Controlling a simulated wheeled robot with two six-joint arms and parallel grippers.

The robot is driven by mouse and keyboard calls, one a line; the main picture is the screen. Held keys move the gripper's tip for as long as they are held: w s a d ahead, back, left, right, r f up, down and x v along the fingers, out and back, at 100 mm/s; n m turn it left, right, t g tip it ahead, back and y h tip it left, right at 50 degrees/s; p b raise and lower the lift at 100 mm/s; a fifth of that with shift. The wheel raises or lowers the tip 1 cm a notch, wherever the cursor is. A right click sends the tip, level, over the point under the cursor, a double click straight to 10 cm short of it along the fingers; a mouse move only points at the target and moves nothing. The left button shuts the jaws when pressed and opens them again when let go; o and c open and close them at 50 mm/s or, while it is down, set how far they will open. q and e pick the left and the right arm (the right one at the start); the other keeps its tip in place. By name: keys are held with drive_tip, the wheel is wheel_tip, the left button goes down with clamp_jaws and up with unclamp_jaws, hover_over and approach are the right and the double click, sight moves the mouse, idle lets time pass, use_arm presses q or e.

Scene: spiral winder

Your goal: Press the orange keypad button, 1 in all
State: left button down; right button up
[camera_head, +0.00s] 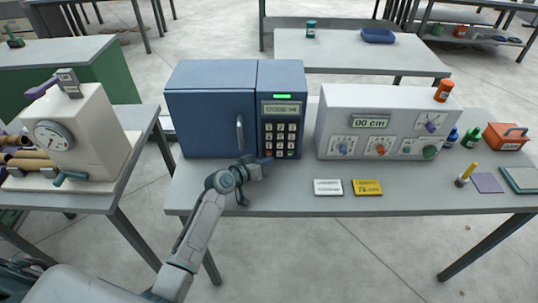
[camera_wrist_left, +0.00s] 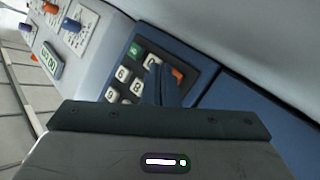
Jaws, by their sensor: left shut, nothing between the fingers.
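The keypad (camera_head: 280,135) is on the right front of a blue cabinet (camera_head: 210,110) on the table. It has rows of pale number keys below a small display. The orange button (camera_wrist_left: 178,76) shows in the left wrist view at the keypad's bottom row, partly behind my fingers. A green button (camera_wrist_left: 133,49) is at the other end of that row. My left gripper (camera_head: 267,161) is shut and empty, its fingertips close in front of the keypad's lower left. In the left wrist view the fingertips (camera_wrist_left: 161,80) lie beside the orange button; I cannot tell whether they touch it. My right gripper is out of view.
A grey box with knobs and a "00 cm" display (camera_head: 385,122) stands right of the cabinet. White (camera_head: 328,187) and yellow (camera_head: 367,187) cards lie near the front edge. A machine with a dial (camera_head: 70,135) is on the left table. Bottles and an orange case (camera_head: 506,137) stand at right.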

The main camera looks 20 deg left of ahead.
use_arm(q)
drive_tip(key=shift+w+a, duration=0.1)
drive_tip(key=shift+w, duration=0.2)
drive_tip(key=shift+w+a+b, duration=0.15)
drive_tip(key=shift+w+b, duration=0.25)
drive_tip(key=shift+b, duration=0.05)
idle(0.5)
drive_tip(key=shift+s, duration=0.1)
drive_tip(key=shift+s+d, duration=0.25)
drive_tip(key=shift+s, duration=0.5)
drive_tip(key=shift+s+d+p, duration=0.15)
drive_tip(key=shift+s+p, duration=0.15)
drive_tip(key=shift+p, duration=0.05)
drive_tip(key=s, duration=0.1)
drive_tip(key=s+d+p, duration=0.1)
drive_tip(key=s, duration=0.1)
drive_tip(key=shift+s, duration=0.15)
drive_tip(key=shift+s+d, duration=0.1)
drive_tip(key=shift+s, duration=0.35)
